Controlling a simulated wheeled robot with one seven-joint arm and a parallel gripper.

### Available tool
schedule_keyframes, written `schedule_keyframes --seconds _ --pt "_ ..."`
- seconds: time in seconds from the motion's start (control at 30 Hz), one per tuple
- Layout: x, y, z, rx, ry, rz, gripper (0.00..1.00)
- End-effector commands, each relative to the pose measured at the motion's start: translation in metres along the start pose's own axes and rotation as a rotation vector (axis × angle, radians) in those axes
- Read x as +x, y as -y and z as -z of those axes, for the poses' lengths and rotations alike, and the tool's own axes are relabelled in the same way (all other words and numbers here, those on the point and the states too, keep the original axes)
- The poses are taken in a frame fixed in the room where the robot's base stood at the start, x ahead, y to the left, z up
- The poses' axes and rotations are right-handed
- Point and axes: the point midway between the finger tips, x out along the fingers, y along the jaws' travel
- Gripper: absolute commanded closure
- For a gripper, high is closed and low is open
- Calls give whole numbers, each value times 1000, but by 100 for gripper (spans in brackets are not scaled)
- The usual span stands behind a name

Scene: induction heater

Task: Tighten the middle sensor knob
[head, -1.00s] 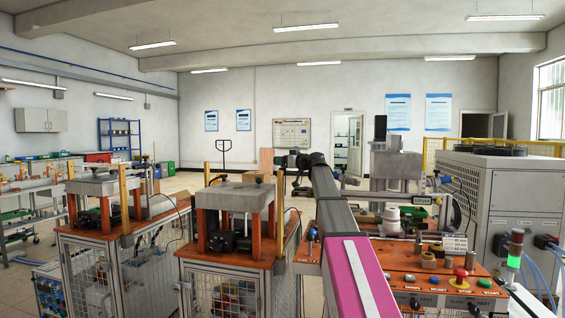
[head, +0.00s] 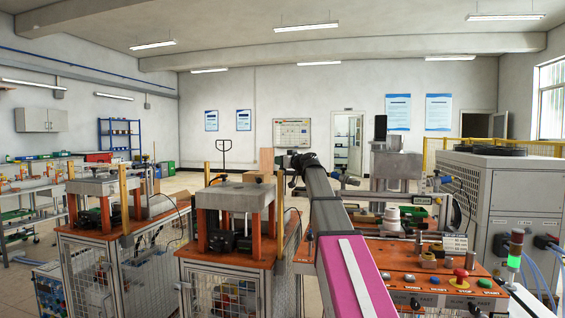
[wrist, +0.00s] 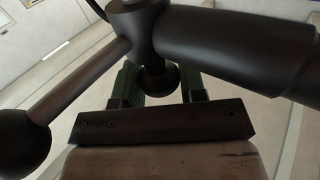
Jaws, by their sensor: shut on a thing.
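In the wrist view, the two dark green fingers of my gripper (wrist: 160,72) stand either side of the short rounded end of a black knob (wrist: 158,84). My gripper is shut on this knob. The knob's hub joins a thin rod that runs to a black ball at the lower left and a thick black cylinder at the upper right. The fingertips are partly hidden behind these black parts.
An orange control panel (head: 440,281) with knobs and buttons stands at the right, beside a signal light (head: 515,250). A grey chiller cabinet (head: 520,200) is at the far right. Two orange-topped stations, the nearer one (head: 230,257) in the middle, stand left of my arm.

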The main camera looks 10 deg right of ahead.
Motion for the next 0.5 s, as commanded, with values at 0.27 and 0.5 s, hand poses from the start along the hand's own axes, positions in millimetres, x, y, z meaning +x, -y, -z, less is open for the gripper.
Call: schedule_keyframes --seconds 0.27,0.5 --pt "-1 2 0 -2 -1 -182 86" --pt "-1 1 0 -2 -2 -287 86"
